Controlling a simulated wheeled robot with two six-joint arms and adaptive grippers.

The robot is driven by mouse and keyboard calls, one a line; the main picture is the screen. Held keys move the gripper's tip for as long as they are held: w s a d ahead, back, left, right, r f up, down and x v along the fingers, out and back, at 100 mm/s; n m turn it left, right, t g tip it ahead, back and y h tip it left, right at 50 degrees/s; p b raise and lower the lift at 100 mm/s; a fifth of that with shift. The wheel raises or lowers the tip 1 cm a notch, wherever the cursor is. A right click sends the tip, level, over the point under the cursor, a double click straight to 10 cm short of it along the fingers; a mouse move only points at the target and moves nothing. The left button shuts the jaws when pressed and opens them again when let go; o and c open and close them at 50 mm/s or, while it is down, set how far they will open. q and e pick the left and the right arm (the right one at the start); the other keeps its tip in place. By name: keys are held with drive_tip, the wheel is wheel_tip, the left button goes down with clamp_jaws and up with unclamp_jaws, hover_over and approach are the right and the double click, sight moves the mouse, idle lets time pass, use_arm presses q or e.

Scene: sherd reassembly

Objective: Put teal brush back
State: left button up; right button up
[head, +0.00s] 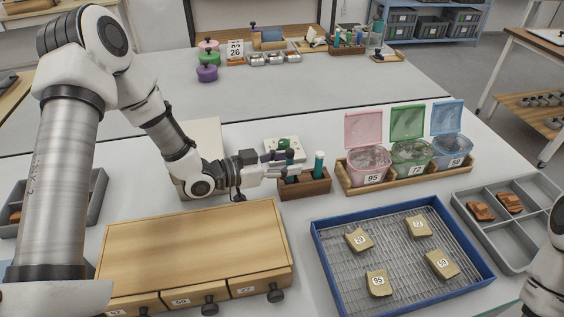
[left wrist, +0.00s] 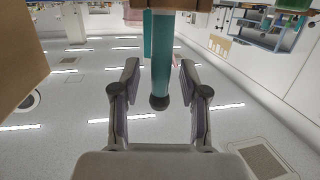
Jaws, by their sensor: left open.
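My left gripper (head: 279,165) is open at the wooden brush holder (head: 305,188), its fingers level and pointing right. In the left wrist view, a teal brush handle (left wrist: 162,60) with a dark round end lies between the parted fingers (left wrist: 160,92), with a gap on each side. A second teal handle (left wrist: 147,36) shows just behind it. In the head view, one teal handle (head: 290,157) shows by the fingertips, and another teal brush (head: 319,161) with a pale top stands upright at the holder's right end. The fingers partly hide the holder. My right gripper is out of view.
A wooden drawer box (head: 190,245) stands in front of my left arm. A blue-rimmed tray (head: 323,240) with numbered sherds lies front right. Lidded bins in a wooden rack (head: 412,175) stand right of the holder. A white block with a green item (head: 283,146) sits behind the gripper.

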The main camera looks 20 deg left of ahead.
use_arm(q)
drive_tip(key=shift+r+p, duration=0.45)
drive_tip(key=shift+r, duration=0.3)
drive_tip(key=f+p+v, duration=0.1)
drive_tip(key=v, duration=0.6)
drive_tip(key=shift+s+r, duration=0.25)
drive_tip(key=shift+r, duration=0.1)
drive_tip(key=shift+a, duration=0.15)
idle(0.9)
